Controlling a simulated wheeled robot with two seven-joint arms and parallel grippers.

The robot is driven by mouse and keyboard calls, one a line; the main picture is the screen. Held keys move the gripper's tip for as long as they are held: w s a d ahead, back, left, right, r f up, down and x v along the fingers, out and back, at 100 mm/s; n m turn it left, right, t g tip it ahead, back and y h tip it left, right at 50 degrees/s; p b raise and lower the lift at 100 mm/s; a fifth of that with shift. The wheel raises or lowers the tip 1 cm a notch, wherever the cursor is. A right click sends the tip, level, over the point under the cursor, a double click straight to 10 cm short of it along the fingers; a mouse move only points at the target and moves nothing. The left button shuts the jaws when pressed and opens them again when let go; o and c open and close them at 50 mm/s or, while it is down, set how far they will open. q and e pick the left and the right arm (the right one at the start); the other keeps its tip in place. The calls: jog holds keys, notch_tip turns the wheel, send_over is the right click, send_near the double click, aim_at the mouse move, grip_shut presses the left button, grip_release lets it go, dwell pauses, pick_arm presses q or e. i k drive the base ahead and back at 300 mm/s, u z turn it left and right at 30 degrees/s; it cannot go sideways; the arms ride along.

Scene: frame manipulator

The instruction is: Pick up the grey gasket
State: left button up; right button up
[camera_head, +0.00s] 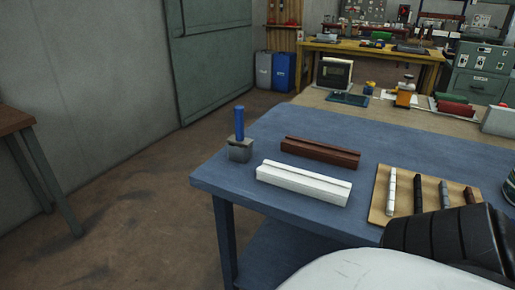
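A tan board (404,211) lies on the right part of the blue table. On it stand or lie several short strips side by side: a whitish strip (391,190), a black strip (418,194), a dark grey strip (445,194) and a brown strip (469,195). The dark grey one looks like the grey gasket, but the shades are hard to tell at this size. Its lower end is close to a black ribbed arm part of mine at the lower right. Neither of my grippers is in view.
A white profile (303,183) and a brown profile (320,152) lie on the blue table (240,187). A grey block with a blue handle (240,137) stands at its left corner. A can (510,188) is cut off at the right edge. A cluttered bench (430,121) adjoins behind.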

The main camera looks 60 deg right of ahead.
aim_at(445, 202)
jog(key=u, duration=0.05)
jog(key=k, duration=1.4)
jog(key=z, duration=1.3)
